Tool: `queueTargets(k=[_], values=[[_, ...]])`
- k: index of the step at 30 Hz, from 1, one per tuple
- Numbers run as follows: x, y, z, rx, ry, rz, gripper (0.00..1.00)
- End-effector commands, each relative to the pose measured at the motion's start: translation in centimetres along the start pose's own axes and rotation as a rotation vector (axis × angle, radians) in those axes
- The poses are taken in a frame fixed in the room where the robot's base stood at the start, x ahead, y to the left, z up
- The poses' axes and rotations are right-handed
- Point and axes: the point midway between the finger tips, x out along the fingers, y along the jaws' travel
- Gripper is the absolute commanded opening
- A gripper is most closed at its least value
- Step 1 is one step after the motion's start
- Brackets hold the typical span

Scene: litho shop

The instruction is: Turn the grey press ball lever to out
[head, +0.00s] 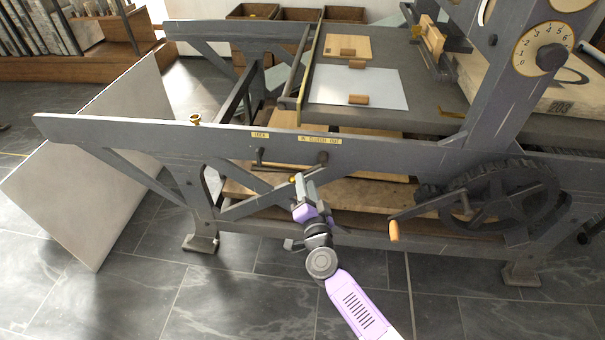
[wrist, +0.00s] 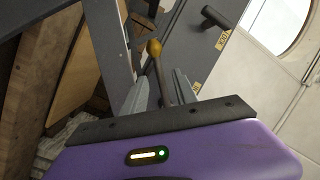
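The ball lever has a small brass ball (head: 293,178) and hangs at the side of the grey press frame, under the yellow "IN CLUTCH OUT" plate (head: 320,140). A dark pivot boss (head: 322,157) sits below the plate. In the wrist view the ball (wrist: 154,46) is beyond my fingertips, and the lever's dark stem (wrist: 163,82) runs down between my fingers. My gripper (head: 305,184) is at the lever, and in the wrist view its fingers (wrist: 162,88) stand apart on both sides of the stem. The stem's lower part is hidden behind the gripper body.
A "LOCK" plate (head: 260,134) and a dark knob are left of the clutch plate. A crank with a wooden handle (head: 394,231) and a large gear (head: 500,205) are at the right. A pale board (head: 90,160) leans at the left. The tiled floor in front is clear.

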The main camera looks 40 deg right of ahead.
Motion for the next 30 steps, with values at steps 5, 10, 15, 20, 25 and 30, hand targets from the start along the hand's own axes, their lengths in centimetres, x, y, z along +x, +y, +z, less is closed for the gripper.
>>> queueTargets(k=[5, 10, 15, 20, 25, 30], values=[[2.8, 0.1, 0.1, 0.002, 0.002, -0.001, 0.34], [4.4, 0.1, 0.0, 0.001, 0.001, 0.0, 0.34], [4.8, 0.0, 0.0, 0.001, 0.0, 0.0, 0.34], [4.8, 0.0, 0.0, 0.0, 0.0, 0.0, 0.34], [4.8, 0.0, 0.0, 0.0, 0.0, -0.001, 0.05], [4.8, 0.0, 0.0, 0.0, 0.0, -0.001, 0.0]])
